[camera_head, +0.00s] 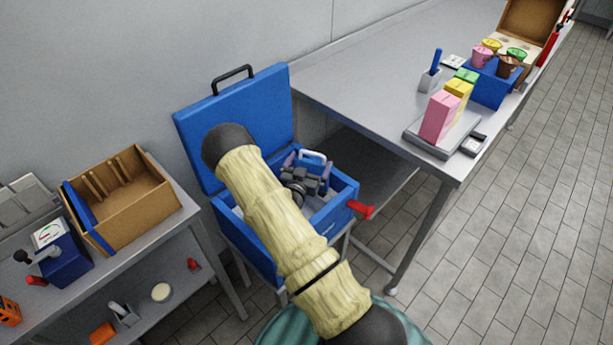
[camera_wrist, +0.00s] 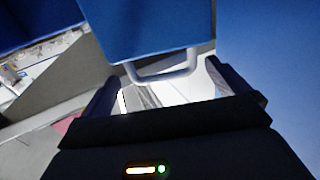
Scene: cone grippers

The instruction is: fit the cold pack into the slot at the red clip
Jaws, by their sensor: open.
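The blue cooler box (camera_head: 260,255) stands open between the two tables. The red clip (camera_head: 363,210) sticks out from its right wall. A pale looped handle (camera_head: 313,156) shows at the back right of the box. In the wrist view, a blue slab (camera_wrist: 160,28), which looks like the cold pack, carries this pale handle (camera_wrist: 165,72). My gripper (camera_head: 312,176) is low at the box opening, close to the handle. In the wrist view its open fingers (camera_wrist: 163,82) stand either side of the handle, not closed on it. My arm hides much of the box's inside and the slot.
The raised blue lid (camera_head: 240,115) stands behind my arm. A steel table (camera_head: 370,75) at right bears pink and yellow cartons (camera_head: 439,116) and a blue holder of cups (camera_head: 490,88). A wooden crate (camera_head: 140,205) sits on the left bench. The floor at right is clear.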

